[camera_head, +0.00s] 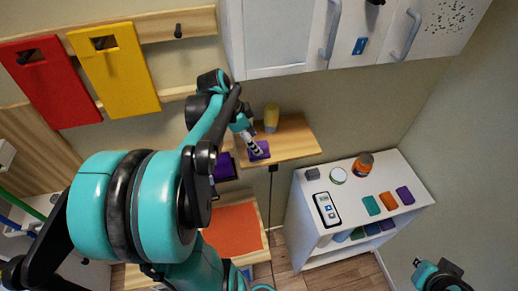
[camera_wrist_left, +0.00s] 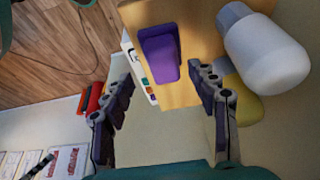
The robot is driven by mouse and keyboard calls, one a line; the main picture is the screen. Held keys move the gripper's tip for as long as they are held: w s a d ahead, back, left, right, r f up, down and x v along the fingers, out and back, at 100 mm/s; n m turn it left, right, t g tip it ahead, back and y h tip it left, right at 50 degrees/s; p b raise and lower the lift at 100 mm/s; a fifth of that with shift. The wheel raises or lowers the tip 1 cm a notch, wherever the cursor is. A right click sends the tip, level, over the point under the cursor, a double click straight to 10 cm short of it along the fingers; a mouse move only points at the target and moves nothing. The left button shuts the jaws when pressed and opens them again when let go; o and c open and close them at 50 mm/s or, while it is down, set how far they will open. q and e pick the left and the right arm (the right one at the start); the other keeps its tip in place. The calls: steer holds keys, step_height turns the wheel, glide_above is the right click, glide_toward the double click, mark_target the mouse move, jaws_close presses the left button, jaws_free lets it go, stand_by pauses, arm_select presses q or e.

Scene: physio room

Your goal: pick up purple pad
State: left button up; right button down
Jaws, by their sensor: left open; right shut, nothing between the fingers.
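A purple pad (camera_head: 260,151) lies on a small wooden wall shelf (camera_head: 290,143). In the left wrist view the purple pad (camera_wrist_left: 160,50) lies on the wooden surface, just beyond the fingertips. My left gripper (camera_wrist_left: 165,80) is open and empty, its two fingers apart and not touching the pad. In the head view my left arm reaches up to the shelf and hides part of it. A smaller purple block (camera_head: 405,195) lies on the white cabinet at right. My right gripper (camera_head: 440,276) is shut and empty at the bottom right edge.
A yellow bottle (camera_head: 271,117) stands at the back of the wooden shelf. A white bottle (camera_wrist_left: 265,52) is close to the right finger. The white cabinet (camera_head: 312,228) holds an orange-capped jar (camera_head: 362,165), a phone-like device (camera_head: 327,209) and teal and orange blocks.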

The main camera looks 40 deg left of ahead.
mark_target(259, 145)
arm_select(q)
steer(key=x, duration=0.4)
steer(key=shift+w+a+f, duration=0.2)
steer(key=shift+w+a, duration=0.1)
steer(key=shift+w, duration=0.15)
steer(key=shift+s+d+r, duration=0.1)
steer(key=shift+s, duration=0.1)
steer(key=c, duration=1.3)
steer(key=shift+o, duration=0.2)
arm_select(e)
steer(key=shift+w+r, duration=0.15)
steer(key=shift+w, duration=0.05)
arm_select(q)
steer(key=shift+r, duration=0.1)
steer(key=shift+c, duration=0.2)
arm_select(e)
steer(key=shift+a, duration=0.1)
arm_select(q)
steer(key=shift+r, duration=0.65)
steer(key=s+d, duration=1.1)
steer(key=d, duration=0.3)
steer(key=shift+b, duration=0.45)
arm_select(e)
steer(key=shift+f, duration=0.6)
arm_select(q)
steer(key=shift+s, duration=0.1)
